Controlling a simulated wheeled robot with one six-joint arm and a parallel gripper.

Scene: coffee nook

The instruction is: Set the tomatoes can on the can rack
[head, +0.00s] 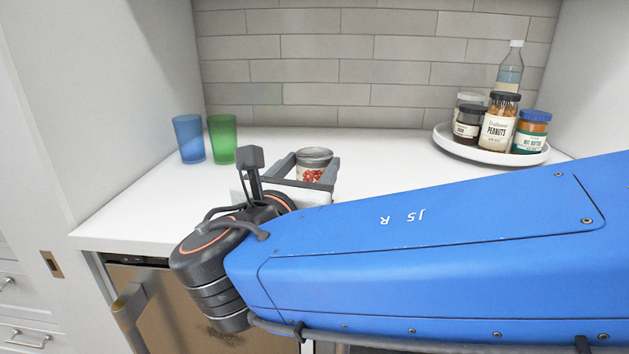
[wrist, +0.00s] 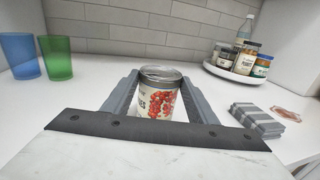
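The tomatoes can (head: 312,172) has a silver lid and a white label with red tomatoes. It stands upright between the two grey fingers of my gripper (head: 313,168). In the wrist view the can (wrist: 158,100) shows label side toward me, and the fingers of my gripper (wrist: 160,84) lie flush along its left and right sides, so the gripper looks shut on it. The can's base is hidden behind the gripper's palm, so I cannot tell whether it touches the counter. I see no can rack in either view.
A blue cup (head: 189,139) and a green cup (head: 222,139) stand at the counter's back left. A round white tray (head: 447,139) with several jars and a bottle is at the back right. A grey striped stack (wrist: 257,120) lies right of my gripper. The counter behind the can is clear.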

